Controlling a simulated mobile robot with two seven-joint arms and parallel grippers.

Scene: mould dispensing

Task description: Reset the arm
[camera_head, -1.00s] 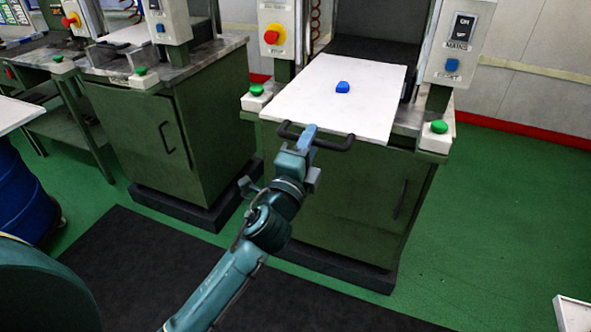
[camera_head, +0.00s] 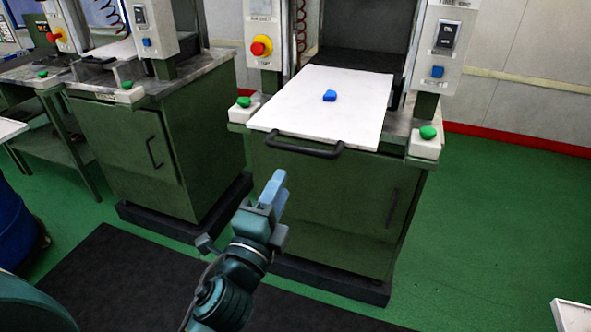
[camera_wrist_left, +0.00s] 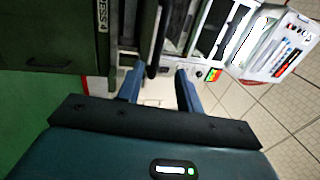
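My left gripper (camera_head: 274,192) is in the middle of the head view, in front of the green press cabinet (camera_head: 325,195). It is clear of the black handle (camera_head: 303,146) of the white tray and appears below it in the picture. In the left wrist view the two blue fingers of the left gripper (camera_wrist_left: 160,85) are apart with nothing held between them. The white tray (camera_head: 350,115) lies flat on the press, with a small blue piece (camera_head: 329,96) on it. My right gripper is not in view.
A second green cabinet (camera_head: 130,155) stands to the left. A red-and-yellow stop button (camera_head: 261,47) and green buttons (camera_head: 428,132) sit on the press. A blue drum (camera_head: 14,220) is at the far left. Green floor (camera_head: 500,220) is clear on the right.

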